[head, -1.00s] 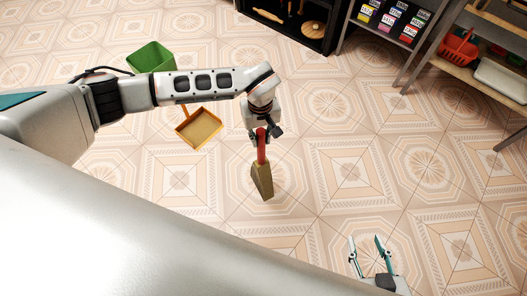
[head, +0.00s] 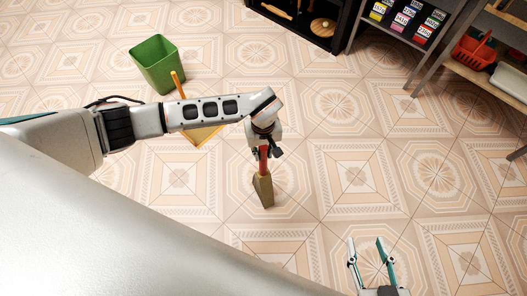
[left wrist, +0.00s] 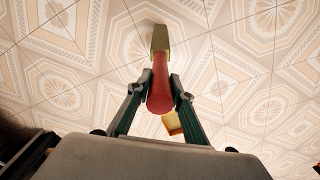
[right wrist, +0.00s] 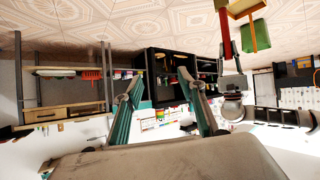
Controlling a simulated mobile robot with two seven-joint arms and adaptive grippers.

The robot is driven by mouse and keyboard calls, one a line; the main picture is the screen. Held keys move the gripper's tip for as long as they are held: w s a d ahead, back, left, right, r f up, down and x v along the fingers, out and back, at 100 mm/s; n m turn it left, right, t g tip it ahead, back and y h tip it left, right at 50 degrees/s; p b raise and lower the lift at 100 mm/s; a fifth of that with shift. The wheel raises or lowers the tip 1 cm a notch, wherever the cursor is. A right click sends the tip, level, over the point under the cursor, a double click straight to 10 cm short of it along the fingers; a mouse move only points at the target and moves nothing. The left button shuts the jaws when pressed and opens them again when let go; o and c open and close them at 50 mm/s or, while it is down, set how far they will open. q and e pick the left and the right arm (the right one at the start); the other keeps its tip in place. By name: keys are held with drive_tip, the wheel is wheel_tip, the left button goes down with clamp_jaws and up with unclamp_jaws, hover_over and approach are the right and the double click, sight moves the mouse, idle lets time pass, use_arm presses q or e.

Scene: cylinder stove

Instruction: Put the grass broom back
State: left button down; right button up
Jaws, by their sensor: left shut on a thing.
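The grass broom (head: 263,189) has a red handle and a straw-coloured, wedge-shaped head. My left gripper (head: 264,153) is shut on the red handle, and the head hangs below it, over the tiled floor. In the left wrist view the broom's handle (left wrist: 160,92) sits between the two fingers of my left gripper (left wrist: 160,78), with the head beyond. Whether the head touches the floor, I cannot tell. My right gripper (head: 365,242) is open and empty at the lower right; its spread fingers also show in the right wrist view (right wrist: 160,82).
A green bin (head: 158,64) stands at upper left. A yellow dustpan (head: 205,134) lies near it, partly hidden by my left arm. A black shelf (head: 300,28) and racks with a red basket (head: 471,47) stand at the back and right.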

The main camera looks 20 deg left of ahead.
drive_tip(key=shift+f, duration=0.15)
use_arm(q)
drive_tip(key=c, duration=1.8)
unclamp_jaws()
drive_tip(key=shift+f, duration=0.15)
use_arm(e)
drive_tip(key=shift+s+f, duration=0.2)
drive_tip(key=shift+f, duration=0.05)
